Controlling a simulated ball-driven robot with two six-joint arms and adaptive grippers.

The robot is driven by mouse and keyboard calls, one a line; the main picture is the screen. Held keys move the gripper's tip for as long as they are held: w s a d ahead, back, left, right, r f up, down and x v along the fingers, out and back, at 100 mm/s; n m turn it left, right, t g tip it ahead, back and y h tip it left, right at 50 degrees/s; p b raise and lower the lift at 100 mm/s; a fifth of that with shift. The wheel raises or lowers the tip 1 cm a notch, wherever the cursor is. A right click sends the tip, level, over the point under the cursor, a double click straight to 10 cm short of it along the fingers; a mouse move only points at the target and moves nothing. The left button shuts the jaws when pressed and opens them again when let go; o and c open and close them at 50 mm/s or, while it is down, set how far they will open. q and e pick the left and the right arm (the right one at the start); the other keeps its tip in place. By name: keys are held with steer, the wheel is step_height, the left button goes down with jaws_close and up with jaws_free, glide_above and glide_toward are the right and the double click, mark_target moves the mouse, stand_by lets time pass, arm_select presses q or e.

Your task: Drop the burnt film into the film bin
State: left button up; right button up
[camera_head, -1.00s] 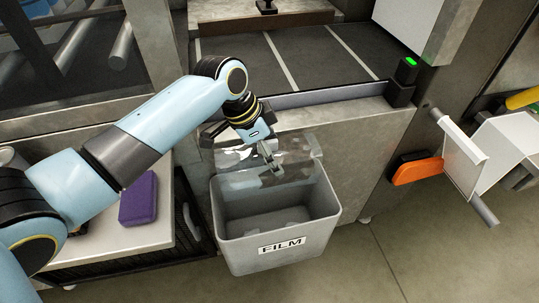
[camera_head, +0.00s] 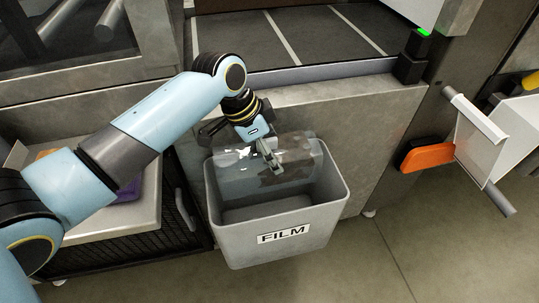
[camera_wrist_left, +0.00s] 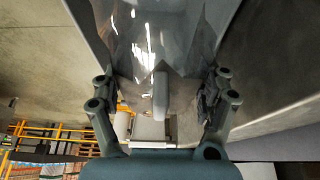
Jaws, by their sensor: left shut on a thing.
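The burnt film (camera_head: 295,156) is a clear, shiny sheet with dark patches. My left gripper (camera_head: 274,166) is shut on it and holds it over the mouth of the film bin. The film also fills the upper middle of the left wrist view (camera_wrist_left: 150,45), between the two fingers (camera_wrist_left: 160,95). The film bin (camera_head: 232,247) is a grey open tub with a FILM label on its front. The film hides part of the bin's back rim, and I cannot tell whether its lower edge dips inside. My right gripper is not in view.
A conveyor bed (camera_head: 300,40) lies behind the bin. An orange handle (camera_head: 427,156) and a white sheet on a roller (camera_head: 478,145) are at the right. A low cabinet (camera_head: 150,215) with a purple item, mostly behind my arm, stands left of the bin. Floor at the front right is clear.

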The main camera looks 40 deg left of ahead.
arm_select(q)
steer(key=shift+r, duration=0.1)
steer(key=o, duration=0.9)
steer(key=shift+o, duration=0.3)
steer(key=v, duration=1.2)
